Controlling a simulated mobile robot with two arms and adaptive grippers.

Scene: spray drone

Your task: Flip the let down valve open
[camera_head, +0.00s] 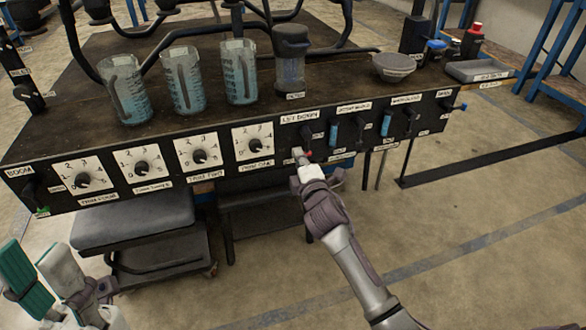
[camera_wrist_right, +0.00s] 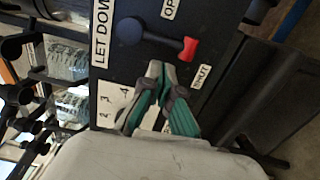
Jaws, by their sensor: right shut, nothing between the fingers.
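The let down valve (camera_head: 306,134) is on the front panel under the LET DOWN label (camera_head: 298,116). The right wrist view shows its dark round hub (camera_wrist_right: 131,31) and a lever with a red tip (camera_wrist_right: 188,49). The lever hangs down the panel, its tip close to the SHUT label (camera_wrist_right: 201,77); the OPEN label (camera_wrist_right: 170,9) is on the other side. My right gripper (camera_head: 298,154) is shut and empty, its fingertips (camera_wrist_right: 160,69) beside the lever near the red tip; contact cannot be told. My left gripper (camera_head: 34,246) is open and empty at the lower left, away from the panel.
Several dial plates (camera_head: 254,142) line the panel left of the valve, and more levers (camera_head: 386,124) are to its right. Jugs of blue liquid (camera_head: 184,80) and a black filter cup (camera_head: 291,60) stand on top. A stool (camera_head: 135,215) stands below the panel.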

